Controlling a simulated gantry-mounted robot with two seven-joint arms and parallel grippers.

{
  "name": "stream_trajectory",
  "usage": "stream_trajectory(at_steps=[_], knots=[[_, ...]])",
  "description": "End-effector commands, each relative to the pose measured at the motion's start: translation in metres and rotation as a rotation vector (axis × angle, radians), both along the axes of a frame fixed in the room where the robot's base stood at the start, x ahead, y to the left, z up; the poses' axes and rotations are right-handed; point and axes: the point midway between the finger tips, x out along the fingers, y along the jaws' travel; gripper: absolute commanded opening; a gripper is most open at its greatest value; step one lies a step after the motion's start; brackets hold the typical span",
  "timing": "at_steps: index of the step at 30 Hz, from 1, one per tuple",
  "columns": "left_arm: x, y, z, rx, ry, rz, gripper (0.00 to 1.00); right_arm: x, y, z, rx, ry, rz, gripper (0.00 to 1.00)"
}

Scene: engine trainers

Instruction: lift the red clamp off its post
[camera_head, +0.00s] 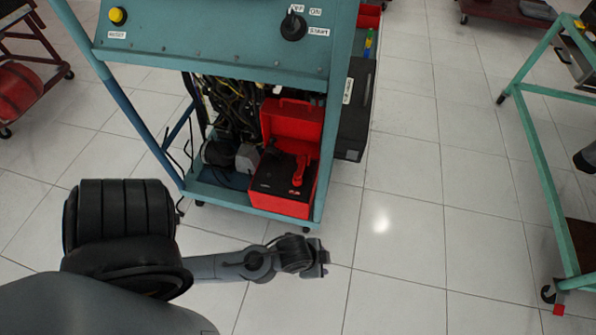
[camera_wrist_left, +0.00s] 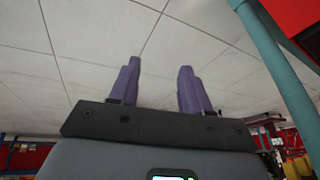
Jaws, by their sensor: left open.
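The red clamp (camera_head: 299,171) is seen small in the head view. It appears to stand on top of the black battery (camera_head: 275,175), inside an open red box (camera_head: 293,118) low in the teal trainer frame. The post under the clamp is too small to make out. My left gripper (camera_head: 320,258) is below and slightly right of the box in the picture, apart from it. In the left wrist view, its two purple fingers (camera_wrist_left: 158,82) are spread, with nothing between them. The clamp cannot be made out there. My right gripper is not in view.
The teal trainer frame (camera_head: 205,58) has a sloping control panel above the box. Its leg (camera_head: 335,120) stands right beside the box. Loose cables (camera_head: 235,100) hang left of the box, and a dark case (camera_head: 356,110) stands at right.

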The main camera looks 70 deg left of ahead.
Motion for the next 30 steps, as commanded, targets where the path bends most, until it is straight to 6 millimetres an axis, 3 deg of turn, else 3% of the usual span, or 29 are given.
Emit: stream_trajectory(at_steps=[1,5,7,10,15,18,22,26,27,30], knots=[[0.004,0.005,-0.013,0.053,-0.024,-0.060,0.47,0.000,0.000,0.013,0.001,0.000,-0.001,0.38],[0.011,0.035,-0.058,0.282,-0.129,-0.252,0.47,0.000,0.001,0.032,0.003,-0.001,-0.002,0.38],[0.009,0.063,-0.077,0.461,-0.182,-0.375,0.47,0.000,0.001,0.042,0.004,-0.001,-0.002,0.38],[0.001,0.111,-0.090,0.766,-0.241,-0.571,0.47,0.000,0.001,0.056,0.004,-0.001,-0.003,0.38],[-0.021,0.193,-0.071,1.367,-0.294,-0.955,0.47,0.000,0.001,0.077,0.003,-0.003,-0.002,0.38],[-0.032,0.221,-0.051,1.658,-0.303,-1.143,0.47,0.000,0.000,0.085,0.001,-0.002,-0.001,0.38],[-0.044,0.249,-0.031,1.981,-0.283,-1.332,0.47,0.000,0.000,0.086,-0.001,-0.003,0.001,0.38],[-0.053,0.265,-0.014,2.224,-0.256,-1.467,0.47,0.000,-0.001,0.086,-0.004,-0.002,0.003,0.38],[-0.051,0.270,-0.023,2.255,-0.219,-1.460,0.47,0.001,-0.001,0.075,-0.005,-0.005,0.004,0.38],[-0.049,0.281,-0.022,2.315,-0.162,-1.466,0.47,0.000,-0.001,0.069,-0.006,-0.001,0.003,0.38]])
